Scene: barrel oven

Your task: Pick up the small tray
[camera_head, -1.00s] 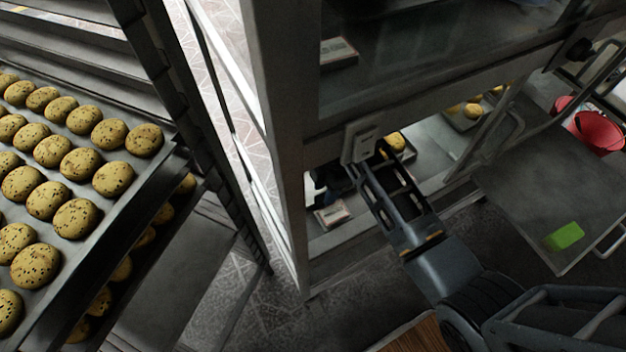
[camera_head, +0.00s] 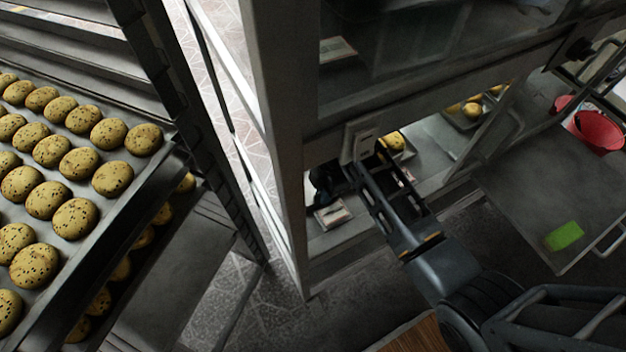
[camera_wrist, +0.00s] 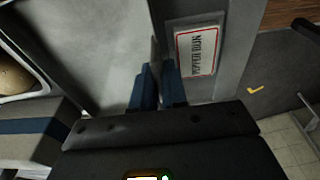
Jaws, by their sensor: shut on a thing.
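A small tray (camera_head: 406,153) with yellow speckled buns sits inside the lower oven opening, partly hidden behind my wrist. In the wrist view, a light-rimmed tray (camera_wrist: 38,92) with a bun shows at the left edge, apart from my fingers. My gripper (camera_head: 322,180) reaches into the opening near the left post. In the wrist view, the blue fingers of my gripper (camera_wrist: 158,75) are close together at a thin grey edge (camera_wrist: 155,40), left of a label. I cannot tell what this edge belongs to.
A white label (camera_head: 332,215) lies on the oven's front ledge, and it shows in the wrist view (camera_wrist: 197,50). Another tray with buns (camera_head: 466,121) is deeper inside. A bun rack (camera_head: 150,175) stands left.

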